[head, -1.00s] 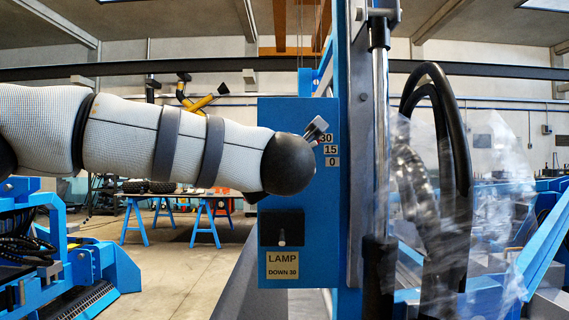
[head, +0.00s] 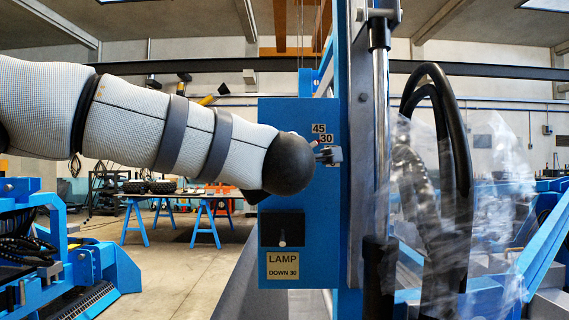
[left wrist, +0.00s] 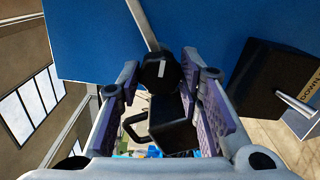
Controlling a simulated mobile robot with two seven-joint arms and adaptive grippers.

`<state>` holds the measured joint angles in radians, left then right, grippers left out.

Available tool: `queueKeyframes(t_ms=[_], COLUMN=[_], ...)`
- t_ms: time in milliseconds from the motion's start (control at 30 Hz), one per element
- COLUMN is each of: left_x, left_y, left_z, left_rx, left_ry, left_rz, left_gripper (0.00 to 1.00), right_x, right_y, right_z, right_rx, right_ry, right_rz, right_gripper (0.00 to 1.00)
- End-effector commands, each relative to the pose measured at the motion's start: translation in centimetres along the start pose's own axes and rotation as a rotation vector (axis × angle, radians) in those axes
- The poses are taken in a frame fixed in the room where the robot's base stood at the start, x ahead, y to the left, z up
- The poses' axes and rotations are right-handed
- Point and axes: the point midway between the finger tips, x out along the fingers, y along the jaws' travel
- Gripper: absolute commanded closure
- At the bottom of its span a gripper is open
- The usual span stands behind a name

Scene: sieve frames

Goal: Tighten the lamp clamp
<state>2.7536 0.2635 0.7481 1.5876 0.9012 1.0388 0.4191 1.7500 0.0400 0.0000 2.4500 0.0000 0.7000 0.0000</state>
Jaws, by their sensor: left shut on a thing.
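A small grey piece (head: 329,155) juts out level, just below the 30. My left arm ends in front of the panel, and its dark wrist hides the fingers in the head view. In the left wrist view, my left gripper (left wrist: 160,76) has its fingers on both sides of a black knob (left wrist: 163,73) with a pale stripe. A pale bar (left wrist: 141,26) runs up from the knob across the panel. My right gripper is in no view.
A black box (head: 282,228) with a small metal lever sits below my wrist, above a label (head: 283,266) reading LAMP DOWN 30. Black hoses (head: 457,150) and clear plastic sheeting (head: 500,220) hang to the right. Blue trestles (head: 204,220) stand behind.

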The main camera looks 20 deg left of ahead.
Motion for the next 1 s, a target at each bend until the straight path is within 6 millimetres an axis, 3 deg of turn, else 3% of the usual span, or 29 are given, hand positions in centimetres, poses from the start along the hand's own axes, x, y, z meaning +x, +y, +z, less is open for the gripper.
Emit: queueKeyframes(t_ms=[533,567,867,1000], left_x=[0.0,0.0,0.0,-1.8], left_y=[-0.1,-0.1,0.0,0.1], left_z=[0.0,0.0,0.0,0.1], left_rx=[0.023,0.023,0.021,0.021], left_ry=[0.000,0.000,0.000,-0.003], left_rz=[-0.001,-0.001,0.000,0.001], left_gripper=[0.95,0.61,0.59,0.59], right_x=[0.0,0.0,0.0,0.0], right_y=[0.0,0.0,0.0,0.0], right_z=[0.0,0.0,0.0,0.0], right_rx=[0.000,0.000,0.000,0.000], right_ry=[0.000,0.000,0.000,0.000], right_rz=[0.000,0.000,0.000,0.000], right_gripper=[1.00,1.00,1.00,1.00])
